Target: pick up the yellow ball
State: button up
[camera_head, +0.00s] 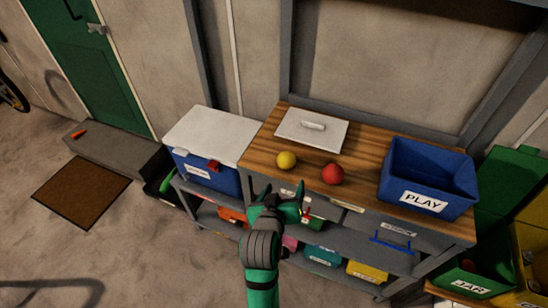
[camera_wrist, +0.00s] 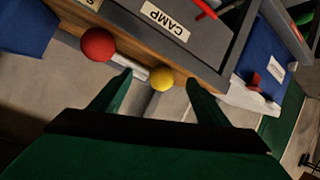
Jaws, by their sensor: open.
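The yellow ball (camera_head: 286,160) rests on the wooden top of the workbench (camera_head: 262,150), near its front left part. In the wrist view the yellow ball (camera_wrist: 161,78) shows beyond and between my two fingertips, apart from them. My gripper (camera_head: 282,195) is open and empty, in front of the bench's front edge. In the wrist view my gripper (camera_wrist: 160,82) has its green fingers spread, one on each side of the ball's place in the picture.
A red ball (camera_head: 333,174) sits right of the yellow one. A white lid with a handle (camera_head: 325,135) lies behind. A blue PLAY bin (camera_head: 405,160) stands on the right, a white-lidded blue cooler (camera_head: 212,135) on the left. Drawers (camera_head: 385,228) are below the bench top.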

aim_at(283, 163)
jog(key=w, duration=0.2)
jog(key=w+a, duration=0.1)
jog(key=w, duration=0.4)
jog(key=shift+a+r, duration=0.25)
jog(key=shift+r, duration=0.1)
jog(key=shift+w+a, duration=0.1)
jog(key=shift+a, duration=0.1)
jog(key=x, duration=0.5)
jog(key=shift+d, duration=0.4)
jog(key=shift+w, duration=0.25)
jog(key=shift+s+d, duration=0.1)
jog(key=shift+d, duration=0.05)
jog(key=c, duration=0.8)
jog(key=shift+a, duration=0.45)
jog(key=c, duration=0.3)
